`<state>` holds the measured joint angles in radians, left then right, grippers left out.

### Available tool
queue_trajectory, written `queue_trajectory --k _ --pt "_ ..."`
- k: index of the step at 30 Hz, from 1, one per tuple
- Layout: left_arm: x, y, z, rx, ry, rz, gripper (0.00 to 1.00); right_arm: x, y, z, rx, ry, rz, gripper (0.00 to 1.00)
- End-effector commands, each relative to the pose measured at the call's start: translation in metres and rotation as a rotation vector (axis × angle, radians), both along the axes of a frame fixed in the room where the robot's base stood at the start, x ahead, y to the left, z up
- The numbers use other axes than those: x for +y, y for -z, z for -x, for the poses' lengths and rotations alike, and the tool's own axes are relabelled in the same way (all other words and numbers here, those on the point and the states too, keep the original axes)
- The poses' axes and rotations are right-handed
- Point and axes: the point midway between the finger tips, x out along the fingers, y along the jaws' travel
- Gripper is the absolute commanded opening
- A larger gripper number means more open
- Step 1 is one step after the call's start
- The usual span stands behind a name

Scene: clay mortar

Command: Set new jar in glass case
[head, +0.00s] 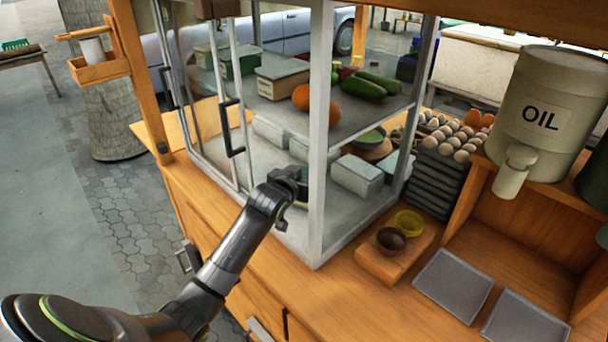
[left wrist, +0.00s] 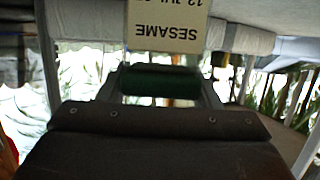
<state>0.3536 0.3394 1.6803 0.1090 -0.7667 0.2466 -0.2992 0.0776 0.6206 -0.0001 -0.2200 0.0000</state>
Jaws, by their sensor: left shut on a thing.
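The glass case (head: 322,130) stands on the wooden counter, with its front on the left side open. My left arm reaches in from the left, and my left gripper (head: 292,184) is inside, low over the case floor. In the left wrist view my left gripper (left wrist: 160,85) is shut on a dark green thing (left wrist: 160,82), seemingly the jar's lid. A cream label reading SESAME (left wrist: 166,28) shows upside down just above it; whether it belongs to the held jar I cannot tell. In the head view the held thing is mostly hidden behind the gripper. My right gripper is not in view.
Lidded pale containers (head: 357,175) stand on the case floor. An orange pumpkin (head: 315,101) and green vegetables (head: 365,86) are on the shelf above. A corner post stands right of my gripper. Bowls (head: 391,239), grey trays (head: 453,281) and an oil dispenser (head: 545,110) are outside.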

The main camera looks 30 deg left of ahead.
Motion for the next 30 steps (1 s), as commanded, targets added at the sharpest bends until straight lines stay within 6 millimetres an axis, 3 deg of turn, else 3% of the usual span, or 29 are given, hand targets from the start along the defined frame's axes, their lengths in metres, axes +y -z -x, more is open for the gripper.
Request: queue_trajectory --k 5,6,10,22,30 --pt "0.000 0.003 0.000 -0.001 0.000 0.000 0.28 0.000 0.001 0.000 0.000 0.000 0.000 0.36" --pt "0.000 0.003 0.000 0.001 0.000 0.000 0.63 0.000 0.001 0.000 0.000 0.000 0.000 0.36" --pt "0.000 0.003 0.000 0.001 0.000 0.000 0.80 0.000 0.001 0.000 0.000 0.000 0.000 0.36" --pt "0.000 -0.001 0.004 -0.001 0.000 0.000 0.80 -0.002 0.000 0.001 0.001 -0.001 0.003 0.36" --pt "-0.001 -0.011 0.039 0.000 -0.001 -0.001 0.80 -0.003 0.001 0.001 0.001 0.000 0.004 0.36"
